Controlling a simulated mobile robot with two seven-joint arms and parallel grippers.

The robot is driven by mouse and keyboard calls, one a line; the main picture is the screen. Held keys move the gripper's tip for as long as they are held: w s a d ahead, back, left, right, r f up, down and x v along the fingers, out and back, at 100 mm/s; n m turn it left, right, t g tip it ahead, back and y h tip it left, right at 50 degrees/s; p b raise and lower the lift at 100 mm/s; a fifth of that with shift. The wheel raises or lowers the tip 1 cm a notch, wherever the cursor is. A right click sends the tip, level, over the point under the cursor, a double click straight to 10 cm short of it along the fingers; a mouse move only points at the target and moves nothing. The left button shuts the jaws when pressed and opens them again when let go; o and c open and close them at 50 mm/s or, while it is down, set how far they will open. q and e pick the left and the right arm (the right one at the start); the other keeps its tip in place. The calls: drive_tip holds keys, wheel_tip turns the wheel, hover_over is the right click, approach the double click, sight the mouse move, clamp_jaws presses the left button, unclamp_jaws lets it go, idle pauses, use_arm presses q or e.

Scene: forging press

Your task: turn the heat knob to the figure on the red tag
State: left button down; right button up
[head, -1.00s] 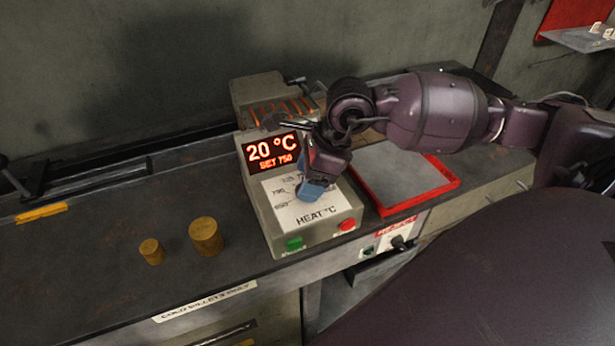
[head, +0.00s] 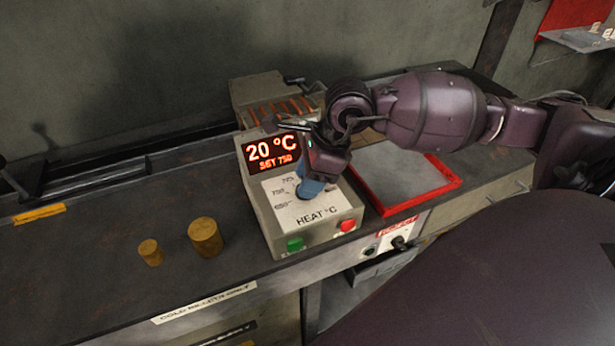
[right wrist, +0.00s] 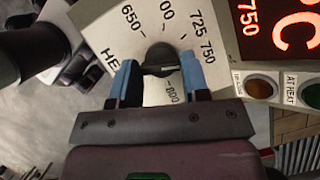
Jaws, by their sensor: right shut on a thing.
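The heat control box (head: 283,231) stands on the bench, with a white dial plate marked "HEAT °C". Its display (head: 272,151) reads 20 °C and SET 750. The black heat knob (right wrist: 157,57) shows in the right wrist view between figures such as 650, 725, 750 and 800; a pale mark on it faces right. My right gripper (head: 313,187) reaches down over the dial, its blue fingers on either side of the knob, shut on it. In the head view the gripper hides the knob. I cannot make out a red tag with a readable figure.
A green button (head: 295,244) and a red button (head: 347,225) sit on the box's front. Two brass-coloured billets (head: 205,236) (head: 151,252) stand left of it. A red-rimmed tray (head: 445,186) lies to the right. Two indicator lamps (right wrist: 261,88) (right wrist: 313,94) sit beside the display.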

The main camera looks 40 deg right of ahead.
drive_tip(key=n+b, duration=0.1)
drive_tip(key=n+g, duration=0.1)
drive_tip(key=shift+w+f+n+b, duration=0.1)
drive_tip(key=shift+f+n+b, duration=0.1)
drive_tip(key=shift+n+b, duration=0.15)
drive_tip(key=shift+n+g+b, duration=0.4)
drive_tip(key=shift+n+b, duration=0.1)
drive_tip(key=shift+n, duration=0.25)
drive_tip(key=shift+w+n+b, duration=0.1)
drive_tip(key=shift+n+b, duration=0.25)
drive_tip(key=shift+n, duration=0.25)
use_arm(q)
drive_tip(key=shift+w+d+f+b, duration=0.15)
drive_tip(key=shift+w+f+b, duration=0.1)
drive_tip(key=shift+w+f, duration=0.3)
drive_tip(key=shift+w+d+f+b, duration=0.2)
drive_tip(key=shift+w+f, duration=0.1)
drive_tip(key=shift+f, duration=0.4)
use_arm(e)
drive_tip(key=shift+r+n+g, duration=0.15)
drive_tip(key=shift+n+g, duration=0.35)
drive_tip(key=shift+n, duration=0.4)
use_arm(q)
drive_tip(key=shift+s, duration=0.15)
use_arm(e)
drive_tip(key=o, duration=0.9)
drive_tip(key=shift+y, duration=0.3)
drive_tip(key=shift+r, duration=0.1)
